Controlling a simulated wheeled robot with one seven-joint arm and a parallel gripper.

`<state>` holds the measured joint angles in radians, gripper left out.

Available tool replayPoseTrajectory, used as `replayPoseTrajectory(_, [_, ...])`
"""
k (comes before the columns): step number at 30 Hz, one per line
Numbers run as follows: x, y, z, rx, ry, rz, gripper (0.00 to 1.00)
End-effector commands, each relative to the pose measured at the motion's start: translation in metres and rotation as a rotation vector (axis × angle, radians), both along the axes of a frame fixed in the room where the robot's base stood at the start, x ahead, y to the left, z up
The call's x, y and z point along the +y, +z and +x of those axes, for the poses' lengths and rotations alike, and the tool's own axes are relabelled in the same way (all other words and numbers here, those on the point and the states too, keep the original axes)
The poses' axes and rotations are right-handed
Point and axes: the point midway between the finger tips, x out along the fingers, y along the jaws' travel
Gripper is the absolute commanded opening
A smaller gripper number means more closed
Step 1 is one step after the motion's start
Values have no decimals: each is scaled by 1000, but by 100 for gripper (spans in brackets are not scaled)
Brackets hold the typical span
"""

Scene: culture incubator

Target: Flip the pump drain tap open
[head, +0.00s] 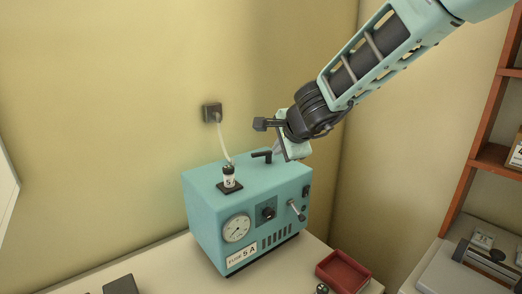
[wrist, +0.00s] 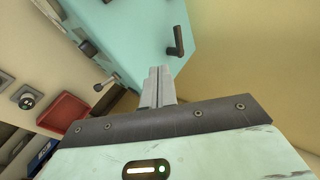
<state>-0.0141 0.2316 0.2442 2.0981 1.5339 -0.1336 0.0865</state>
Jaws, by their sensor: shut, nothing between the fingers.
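The pump (head: 205,200) is a teal box on the bench, with a label ending in "5 A". Its drain tap appears to be the small pale lever (head: 296,210) on the right of the front face, slanting downward. The lever also shows in the wrist view (wrist: 104,85), left of my fingertips and apart from them. My gripper (head: 278,153) is above the back right of the pump's top, beside the black top handle (head: 262,155). In the wrist view my gripper (wrist: 160,72) has its fingers together and empty, near that handle (wrist: 177,42).
The front face carries a gauge (head: 237,229) and a dark knob (head: 268,213). A red tray (head: 343,270) sits at the front right. Shelves (head: 487,160) stand at far right.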

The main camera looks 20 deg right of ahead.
Motion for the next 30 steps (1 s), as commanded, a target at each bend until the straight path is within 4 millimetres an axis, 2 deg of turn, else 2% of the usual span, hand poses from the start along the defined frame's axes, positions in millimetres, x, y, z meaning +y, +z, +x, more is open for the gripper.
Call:
replayPoseTrajectory(9, [0, -1, 1, 0, -1, 1, 0])
replayPoseTrajectory(14, [1, -12, 9, 1, -1, 1, 0])
replayPoseTrajectory(28, [9, -75, 76, 1, -1, 0, 0])
replayPoseTrajectory(30, [10, -65, 88, 0, -2, 1, 0])
